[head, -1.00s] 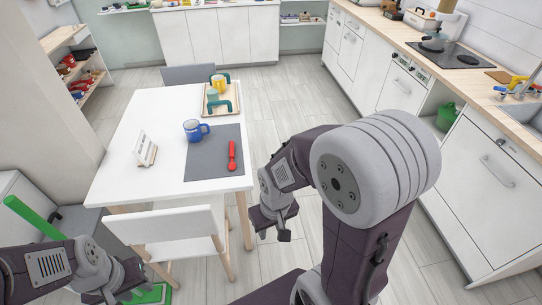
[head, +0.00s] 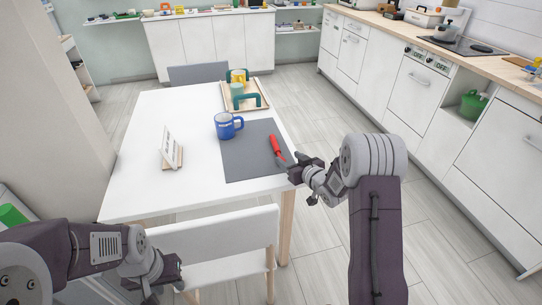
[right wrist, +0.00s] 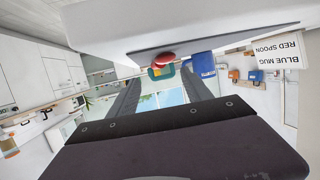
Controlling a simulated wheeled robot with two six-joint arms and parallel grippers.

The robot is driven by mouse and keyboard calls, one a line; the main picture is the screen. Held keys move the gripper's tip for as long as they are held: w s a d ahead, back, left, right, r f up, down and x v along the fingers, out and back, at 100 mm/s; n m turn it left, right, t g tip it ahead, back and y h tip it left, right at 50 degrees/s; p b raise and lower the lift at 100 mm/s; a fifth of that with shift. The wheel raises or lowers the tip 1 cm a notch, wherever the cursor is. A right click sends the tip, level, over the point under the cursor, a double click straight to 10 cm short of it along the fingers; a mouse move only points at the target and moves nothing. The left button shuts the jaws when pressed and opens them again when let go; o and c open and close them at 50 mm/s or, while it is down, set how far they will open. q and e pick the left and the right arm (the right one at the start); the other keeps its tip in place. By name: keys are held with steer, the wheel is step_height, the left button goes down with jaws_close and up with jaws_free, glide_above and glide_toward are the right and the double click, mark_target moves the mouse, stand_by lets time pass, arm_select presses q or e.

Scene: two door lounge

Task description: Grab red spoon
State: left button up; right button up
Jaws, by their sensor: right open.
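The red spoon (head: 275,144) lies on the grey placemat (head: 240,165) near its right edge, on the white table (head: 135,190). My right gripper (head: 288,163) is at the table's right edge, close to the near end of the spoon and partly covering it. In the right wrist view the red spoon (right wrist: 165,60) shows ahead, between the two spread fingers (right wrist: 160,95), with nothing held. I cannot tell whether a finger touches it. My left gripper (head: 166,280) is low at the left, beside the chair; its jaws are unclear.
A blue mug (head: 227,126) stands at the mat's far edge. A small sign (head: 171,150) is left of it. A wooden tray (head: 253,104) with a yellow and a green mug is behind. A white chair (head: 225,240) stands at the front. Floor right of the table is free.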

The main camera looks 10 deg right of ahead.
mark_target(278, 151)
steer(key=shift+s+a+r, duration=0.1)
steer(key=shift+r, duration=0.15)
steer(key=b+x, duration=0.1)
steer(key=x, duration=0.7)
steer(key=shift+w+a+f+b, duration=0.1)
steer(key=shift+w+f+b, duration=0.2)
steer(key=shift+b, duration=0.05)
steer(key=shift+r, duration=0.1)
jaws_close()
